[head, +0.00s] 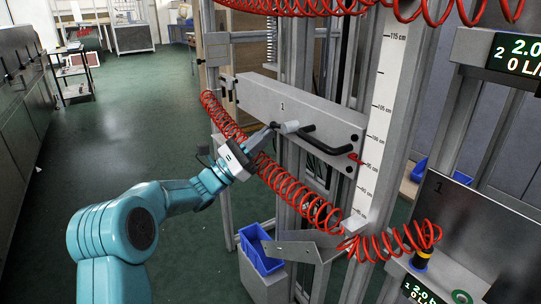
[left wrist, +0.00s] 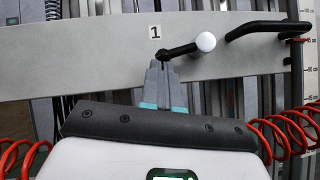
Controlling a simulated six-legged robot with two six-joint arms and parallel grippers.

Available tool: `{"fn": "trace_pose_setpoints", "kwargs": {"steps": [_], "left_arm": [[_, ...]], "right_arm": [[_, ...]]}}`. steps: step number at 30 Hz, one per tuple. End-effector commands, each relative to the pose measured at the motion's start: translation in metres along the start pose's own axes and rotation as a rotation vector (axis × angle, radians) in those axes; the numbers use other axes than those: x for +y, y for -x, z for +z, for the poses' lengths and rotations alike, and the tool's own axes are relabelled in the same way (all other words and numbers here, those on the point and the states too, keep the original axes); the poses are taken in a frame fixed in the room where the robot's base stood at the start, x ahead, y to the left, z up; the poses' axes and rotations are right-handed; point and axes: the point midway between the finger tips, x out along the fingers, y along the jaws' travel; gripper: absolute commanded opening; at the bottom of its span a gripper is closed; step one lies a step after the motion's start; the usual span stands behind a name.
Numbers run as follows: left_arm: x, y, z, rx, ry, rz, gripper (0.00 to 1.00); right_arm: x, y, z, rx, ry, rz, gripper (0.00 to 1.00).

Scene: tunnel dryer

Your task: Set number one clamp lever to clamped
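The number one clamp lever (head: 290,127) sits on the grey beam marked "1" (head: 250,97). In the left wrist view the lever (left wrist: 182,49) is a short black rod with a white ball knob (left wrist: 206,41). The rod points right and slightly up from its pivot, just below the "1" label (left wrist: 155,31). My left gripper (head: 265,133) is in front of the beam, left of the knob. In the left wrist view its fingers (left wrist: 161,68) are together, with the tips at the pivot end of the rod. Whether they touch it is unclear. My right gripper is out of view.
A fixed black handle (head: 325,140) is right of the lever and also shows in the left wrist view (left wrist: 268,29). Red coiled hoses (head: 295,190) hang close below my gripper. A blue bin (head: 260,248) is lower down. A height scale (head: 387,95) stands at right.

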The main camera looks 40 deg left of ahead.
Motion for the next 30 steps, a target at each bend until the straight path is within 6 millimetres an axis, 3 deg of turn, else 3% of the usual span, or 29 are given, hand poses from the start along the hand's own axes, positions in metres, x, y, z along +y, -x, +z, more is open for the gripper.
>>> {"fn": "trace_pose_setpoints", "kwargs": {"steps": [4, 30], "left_arm": [[0.0024, -0.0040, 0.0055, 0.001, -0.071, -0.051, 0.00], [0.0010, -0.0088, 0.0117, -0.001, -0.064, -0.047, 0.00]], "right_arm": [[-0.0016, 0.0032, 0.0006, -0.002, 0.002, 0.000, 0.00], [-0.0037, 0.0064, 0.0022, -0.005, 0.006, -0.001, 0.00]]}}
